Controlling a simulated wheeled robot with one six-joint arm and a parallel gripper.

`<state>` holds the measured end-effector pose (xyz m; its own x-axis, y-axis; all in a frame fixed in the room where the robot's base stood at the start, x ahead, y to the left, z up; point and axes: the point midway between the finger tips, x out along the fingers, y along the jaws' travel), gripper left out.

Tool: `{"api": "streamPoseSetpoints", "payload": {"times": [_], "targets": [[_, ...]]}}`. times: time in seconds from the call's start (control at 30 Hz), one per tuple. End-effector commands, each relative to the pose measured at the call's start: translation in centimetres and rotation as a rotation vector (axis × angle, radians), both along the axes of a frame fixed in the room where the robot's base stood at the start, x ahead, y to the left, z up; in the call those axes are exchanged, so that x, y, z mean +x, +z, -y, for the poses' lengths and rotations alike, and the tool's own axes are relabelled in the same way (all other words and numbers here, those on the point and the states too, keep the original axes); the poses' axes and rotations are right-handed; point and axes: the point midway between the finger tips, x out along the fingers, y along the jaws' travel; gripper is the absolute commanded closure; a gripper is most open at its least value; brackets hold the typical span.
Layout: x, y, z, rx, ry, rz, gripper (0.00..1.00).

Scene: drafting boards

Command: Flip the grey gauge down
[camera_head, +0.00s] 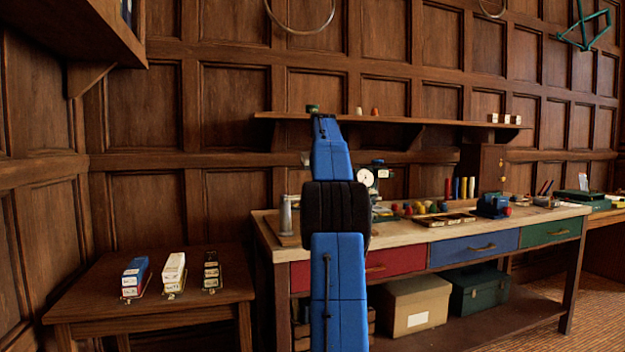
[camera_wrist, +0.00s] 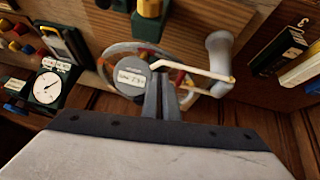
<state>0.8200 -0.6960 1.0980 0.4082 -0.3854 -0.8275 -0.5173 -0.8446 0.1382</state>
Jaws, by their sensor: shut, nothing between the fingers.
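A round grey disc with a white printed label (camera_wrist: 131,76), likely the grey gauge, lies just left of my fingertips in the wrist view. Its face is turned toward the camera, and my fingers overlap its right edge; I cannot tell whether they touch. My gripper (camera_wrist: 161,82) is shut and empty. A pale curved bar (camera_wrist: 195,71) runs right from beside the fingertips to a grey rounded handle (camera_wrist: 219,52). In the head view, my arm hides the gripper and disc; a grey post (camera_head: 286,214) stands at the bench's left end.
A dark dial with a white face (camera_wrist: 47,87) is left of the disc. A green and yellow piece (camera_wrist: 147,18) is above it. The wooden bench (camera_head: 400,236) carries coloured knobs, a tray (camera_head: 445,221) and a blue vise (camera_head: 492,205). A side table (camera_head: 90,298) holds labelled blocks.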

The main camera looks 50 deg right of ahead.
Motion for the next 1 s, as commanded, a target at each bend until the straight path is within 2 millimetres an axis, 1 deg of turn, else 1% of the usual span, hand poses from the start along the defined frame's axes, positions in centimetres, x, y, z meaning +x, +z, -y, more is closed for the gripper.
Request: {"api": "streamPoseSetpoints", "payload": {"times": [0.1, 0.4, 1.0], "targets": [[-0.3, -0.8, 0.4, 0.049, -0.002, 0.030, 1.00], [-0.4, -2.1, 0.7, 0.044, -0.001, 0.027, 1.00], [-0.5, -2.6, 0.8, 0.047, -0.001, 0.022, 1.00]]}}
